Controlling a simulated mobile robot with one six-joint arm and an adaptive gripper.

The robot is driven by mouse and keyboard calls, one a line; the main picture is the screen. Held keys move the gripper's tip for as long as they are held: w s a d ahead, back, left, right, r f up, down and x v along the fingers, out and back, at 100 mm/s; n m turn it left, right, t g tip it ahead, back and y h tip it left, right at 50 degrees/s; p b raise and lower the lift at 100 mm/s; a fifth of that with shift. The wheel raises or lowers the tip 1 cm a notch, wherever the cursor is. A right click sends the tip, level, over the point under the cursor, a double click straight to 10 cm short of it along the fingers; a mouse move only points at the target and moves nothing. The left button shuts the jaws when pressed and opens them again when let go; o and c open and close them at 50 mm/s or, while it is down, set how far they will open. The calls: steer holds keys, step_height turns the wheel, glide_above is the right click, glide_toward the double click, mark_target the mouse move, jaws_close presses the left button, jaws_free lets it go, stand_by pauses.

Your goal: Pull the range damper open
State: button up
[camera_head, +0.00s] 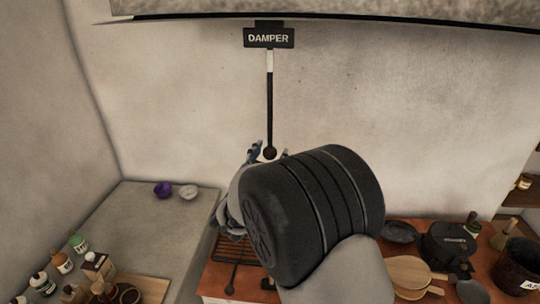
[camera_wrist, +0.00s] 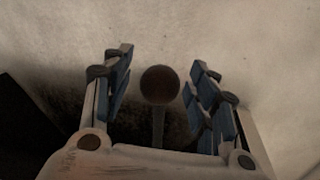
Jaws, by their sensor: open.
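The damper is a dark rod (camera_head: 270,105) with a pale band near its top, hanging under a black sign reading DAMPER (camera_head: 269,38) on the plaster wall. A round dark knob (camera_head: 270,153) ends the rod at the bottom. In the wrist view the knob (camera_wrist: 160,85) sits between the two blue-padded fingers, with a visible gap on each side. My gripper (camera_wrist: 161,92) is open around the knob and does not appear to touch it. In the head view my gripper (camera_head: 267,152) is partly hidden behind my wrist.
A grey hood edge (camera_head: 330,14) crosses the top. Below left, a grey counter (camera_head: 150,225) holds a purple bowl (camera_head: 163,189), a white bowl (camera_head: 188,191) and several bottles. Below right, a reddish surface holds a black pot (camera_head: 449,243), wooden paddles (camera_head: 408,272) and a bucket (camera_head: 519,268).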

steer(key=v, duration=1.1)
steer(key=shift+s, duration=0.2)
steer(key=shift+a, duration=0.1)
steer(key=s+d+f+n+g+y+b, duration=0.1)
steer(key=s+d+f+g+b, duration=0.3)
steer(key=s+d, duration=0.3)
steer(key=s+d+f+n+g+y+b, duration=0.1)
steer(key=s+d+f+g+b, duration=0.3)
steer(key=s+d, duration=0.4)
steer(key=s+d+f+n+g+y+b, duration=0.2)
steer(key=s+d+f+g+b, duration=0.3)
steer(key=s, duration=1.2)
steer(key=shift+d+f+n, duration=0.4)
steer(key=shift+d+f, duration=0.2)
steer(key=shift+d, duration=0.6)
